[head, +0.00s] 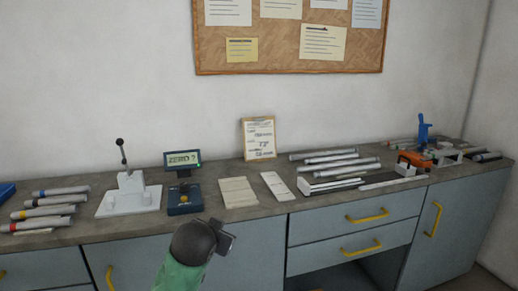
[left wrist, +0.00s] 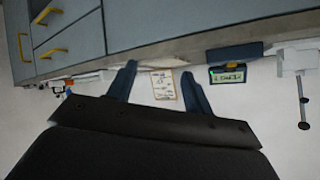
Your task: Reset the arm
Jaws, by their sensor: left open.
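My left arm comes up from the bottom of the head view, with a green link and a dark rounded wrist. My left gripper (head: 226,236) is at the end of it, in front of the cabinet fronts and short of the worktop edge. In the left wrist view the picture is upside down, and the two dark blue fingers of the gripper (left wrist: 160,88) stand apart with nothing held between them. My right gripper is in neither view.
Yellow-handled drawers (head: 350,225) are below.

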